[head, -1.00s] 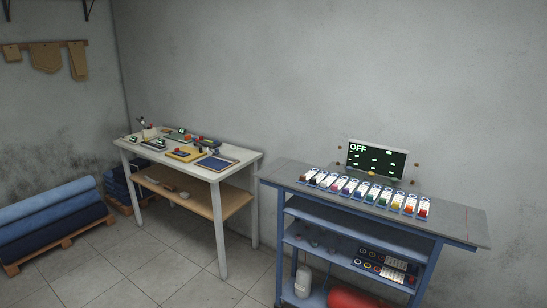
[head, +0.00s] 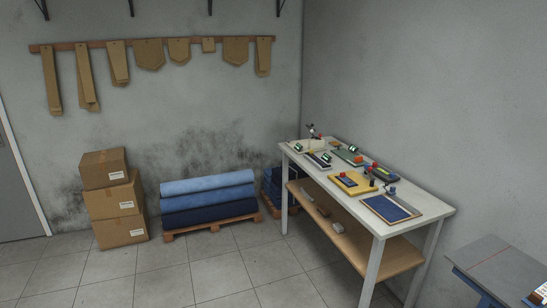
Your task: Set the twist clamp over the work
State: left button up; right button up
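The twist clamp is too small to single out with certainty. The white table (head: 432,208) stands at the right, and several small devices sit on its top. A small upright device with a red tip (head: 313,131) stands at the far end. Which piece is the work I cannot tell. Neither of my grippers is in view.
Cardboard boxes (head: 115,204) are stacked at the left. Blue fabric rolls (head: 208,197) lie on a wooden pallet (head: 210,228) by the back wall. A grey-topped blue cart (head: 503,268) cuts in at the lower right. The tiled floor (head: 205,270) in front is clear.

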aim_at(367, 172)
jog(key=i+z, duration=0.15)
jog(key=i, duration=0.4)
jog(key=i+j+z, duration=0.1)
jog(key=i, duration=0.5)
jog(key=i+j+z, duration=0.15)
jog(key=i, duration=0.4)
